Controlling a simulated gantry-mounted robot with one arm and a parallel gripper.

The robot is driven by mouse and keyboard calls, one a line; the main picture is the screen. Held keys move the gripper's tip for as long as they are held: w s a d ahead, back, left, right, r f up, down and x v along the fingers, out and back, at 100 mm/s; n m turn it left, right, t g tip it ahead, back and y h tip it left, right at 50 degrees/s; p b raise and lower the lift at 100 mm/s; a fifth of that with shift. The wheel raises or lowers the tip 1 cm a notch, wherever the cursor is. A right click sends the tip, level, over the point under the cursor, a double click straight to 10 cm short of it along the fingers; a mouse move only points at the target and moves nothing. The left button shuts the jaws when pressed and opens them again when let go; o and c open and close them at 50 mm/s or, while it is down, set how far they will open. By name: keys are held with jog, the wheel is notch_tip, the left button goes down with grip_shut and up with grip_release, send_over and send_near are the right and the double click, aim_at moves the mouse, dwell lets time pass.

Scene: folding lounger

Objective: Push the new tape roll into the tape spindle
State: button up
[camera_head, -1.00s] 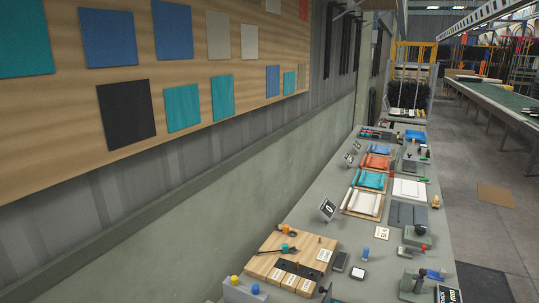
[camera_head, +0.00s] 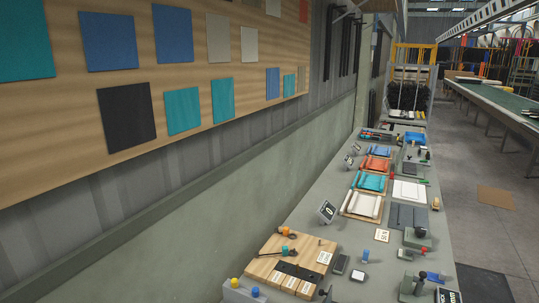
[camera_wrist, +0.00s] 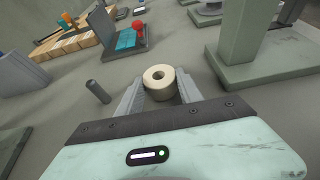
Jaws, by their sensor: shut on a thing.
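A cream tape roll (camera_wrist: 162,92) with a round dark hole in its middle shows in the wrist view. My gripper (camera_wrist: 157,84) is shut on it, with one grey ribbed finger on each side. The hole faces up toward the camera. A short dark grey peg (camera_wrist: 98,92) stands on the grey surface to the left of the roll, apart from it. I cannot tell whether this peg is the tape spindle. My gripper is not clearly made out in the head view.
In the wrist view a grey-green stand (camera_wrist: 242,70) rises close on the right. A dark tray (camera_wrist: 125,42) with a teal piece and red ball is beyond. In the head view a long grey bench (camera_head: 300,218) carries a wooden block (camera_head: 292,262) and many small items.

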jog(key=shift+r+p, duration=2.15)
jog(key=shift+r, duration=0.3)
jog(key=shift+f, duration=0.1)
